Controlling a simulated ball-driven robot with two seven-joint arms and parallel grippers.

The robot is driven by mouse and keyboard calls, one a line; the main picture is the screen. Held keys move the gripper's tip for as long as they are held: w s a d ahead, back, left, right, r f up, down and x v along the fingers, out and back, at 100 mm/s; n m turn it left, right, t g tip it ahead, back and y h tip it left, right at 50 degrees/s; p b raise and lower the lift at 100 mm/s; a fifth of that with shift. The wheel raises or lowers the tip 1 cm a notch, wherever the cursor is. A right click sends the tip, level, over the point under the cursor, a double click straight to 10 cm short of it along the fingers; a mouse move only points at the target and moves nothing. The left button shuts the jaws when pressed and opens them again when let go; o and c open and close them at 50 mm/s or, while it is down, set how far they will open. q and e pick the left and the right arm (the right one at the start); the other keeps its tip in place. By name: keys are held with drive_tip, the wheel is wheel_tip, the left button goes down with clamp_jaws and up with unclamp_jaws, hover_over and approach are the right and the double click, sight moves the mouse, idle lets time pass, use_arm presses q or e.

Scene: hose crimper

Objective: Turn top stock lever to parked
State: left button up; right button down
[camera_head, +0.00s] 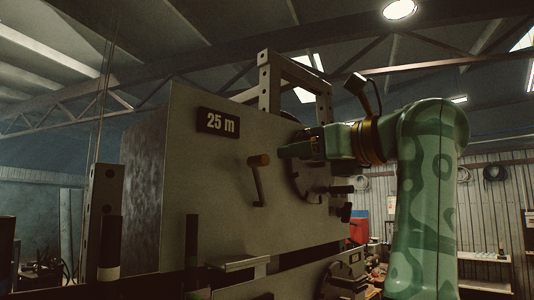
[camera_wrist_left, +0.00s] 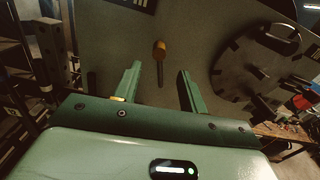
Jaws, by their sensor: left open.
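A lever with an orange-brown knob (camera_head: 259,160) stands on the grey face of the crimper housing (camera_head: 200,180). In the head view its dark arm hangs down from the knob to a small pivot. It also shows in the left wrist view as an orange knob (camera_wrist_left: 159,47) with a short dark shaft below.
A dark plate reading "25 m" (camera_head: 218,122) is above the lever. A round dark disc (camera_wrist_left: 255,65) with protruding stubs is right of it in the wrist view. A grey frame (camera_head: 265,80) rises behind the housing. The face left of the lever is clear.

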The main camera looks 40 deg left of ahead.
sight(265, 159)
use_arm(q)
drive_tip(key=a, duration=0.2)
drive_tip(key=a+p, duration=0.1)
drive_tip(key=a, duration=0.2)
drive_tip(key=a+p, duration=0.1)
drive_tip(key=a, duration=0.1)
drive_tip(key=shift+w+a+r, duration=0.1)
drive_tip(key=shift+w+a, duration=0.15)
drive_tip(key=shift+w, duration=0.05)
drive_tip(key=shift+a, duration=0.6)
use_arm(e)
drive_tip(key=shift+a+r, duration=0.45)
drive_tip(key=shift+r, duration=0.25)
drive_tip(key=shift+a+r, duration=0.4)
drive_tip(key=shift+r, duration=0.3)
use_arm(q)
drive_tip(key=shift+w, duration=0.1)
clamp_jaws()
use_arm(e)
drive_tip(key=shift+d, duration=0.1)
